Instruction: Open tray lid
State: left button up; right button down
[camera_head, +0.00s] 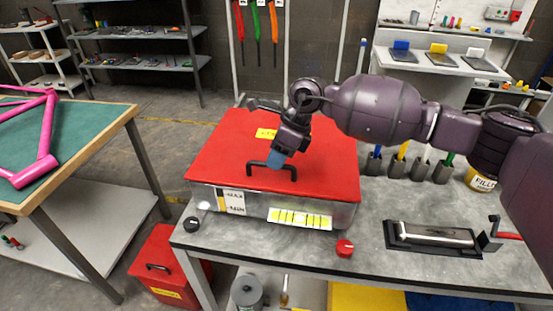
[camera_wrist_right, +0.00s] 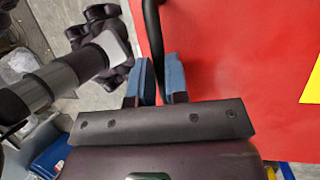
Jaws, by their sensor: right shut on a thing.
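The tray (camera_head: 257,202) is a metal box on the grey workbench, with labels on its front. Its red lid (camera_head: 325,165) lies flat on top and looks closed. A black bar handle (camera_head: 251,168) stands near the lid's front edge. My right gripper (camera_head: 276,160) reaches down from the upper right and is shut on the handle. In the right wrist view, the handle (camera_wrist_right: 151,30) runs between the blue finger pads of the gripper (camera_wrist_right: 160,82), beside the red lid (camera_wrist_right: 235,50). My left gripper is not in view.
A black knob (camera_head: 192,224) and a red knob (camera_head: 344,248) sit before the tray. A roller fixture (camera_head: 430,236) lies right, with several tool holders (camera_head: 395,167) behind it. A green-topped table (camera_head: 90,125) with a pink frame (camera_head: 45,155) stands left.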

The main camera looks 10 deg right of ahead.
jog(key=w+d+r+g, duration=0.1)
jog(key=w+r, duration=0.3)
jog(key=r, duration=0.4)
jog(key=w+d+r+g+b, duration=0.1)
jog(key=w+d+r, duration=0.1)
jog(key=w+r, duration=0.3)
jog(key=shift+r+m+y, duration=0.3)
jog(key=shift+r+m, duration=0.1)
jog(key=shift+r, duration=1.6)
jog(key=shift+d, duration=0.15)
